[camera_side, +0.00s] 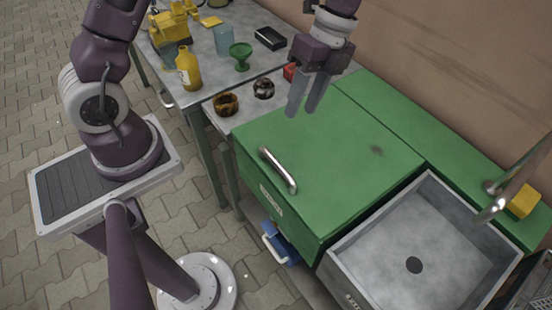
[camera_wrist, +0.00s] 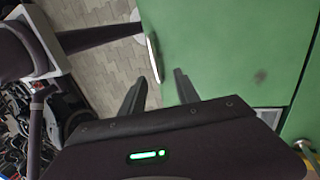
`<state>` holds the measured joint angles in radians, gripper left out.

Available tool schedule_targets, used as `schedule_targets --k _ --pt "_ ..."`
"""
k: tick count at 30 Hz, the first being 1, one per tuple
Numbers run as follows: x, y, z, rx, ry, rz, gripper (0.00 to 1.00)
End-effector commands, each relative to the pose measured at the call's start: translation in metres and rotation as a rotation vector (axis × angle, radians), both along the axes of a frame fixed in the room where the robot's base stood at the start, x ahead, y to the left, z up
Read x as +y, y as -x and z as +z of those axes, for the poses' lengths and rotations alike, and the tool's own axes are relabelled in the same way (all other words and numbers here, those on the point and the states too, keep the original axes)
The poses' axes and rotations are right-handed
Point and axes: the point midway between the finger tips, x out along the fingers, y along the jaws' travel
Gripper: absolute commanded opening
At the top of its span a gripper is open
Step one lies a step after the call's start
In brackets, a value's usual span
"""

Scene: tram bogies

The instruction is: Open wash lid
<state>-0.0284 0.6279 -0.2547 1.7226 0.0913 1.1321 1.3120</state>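The wash lid (camera_side: 335,165) is a flat green panel. It lies level and closed on a green cabinet, left of the grey basin. A silver bar handle (camera_side: 278,169) sits along its left edge. My gripper (camera_side: 301,111) hangs above the rear part of the lid, apart from the handle, pointing down. Its two dark fingers are spread with nothing between them. In the wrist view, the lid (camera_wrist: 215,45) fills the right side. The handle (camera_wrist: 152,58) shows edge-on beyond the fingers of my gripper (camera_wrist: 155,80).
A grey basin (camera_side: 395,240) with a tap (camera_side: 515,185) stands at right. A yellow sponge-like block (camera_side: 523,202) lies on the rear green ledge. Brown and dark ring-shaped parts (camera_side: 226,104), a green goblet (camera_side: 240,55) and a yellow bottle (camera_side: 188,68) stand at the back left. The lid's top is clear.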

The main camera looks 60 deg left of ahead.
Motion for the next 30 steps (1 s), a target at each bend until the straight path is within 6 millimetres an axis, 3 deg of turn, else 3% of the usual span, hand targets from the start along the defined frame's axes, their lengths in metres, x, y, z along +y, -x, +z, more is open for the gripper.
schedule_targets --k 9,18,23,30 --pt "0.000 0.046 -0.071 -0.127 -0.002 -0.003 0.38" --pt "0.000 0.064 -0.130 -0.129 -0.001 -0.001 0.38" --pt "0.000 0.065 -0.141 -0.132 -0.001 -0.001 0.38" --pt "0.000 0.065 -0.142 -0.133 -0.001 -0.001 0.38"
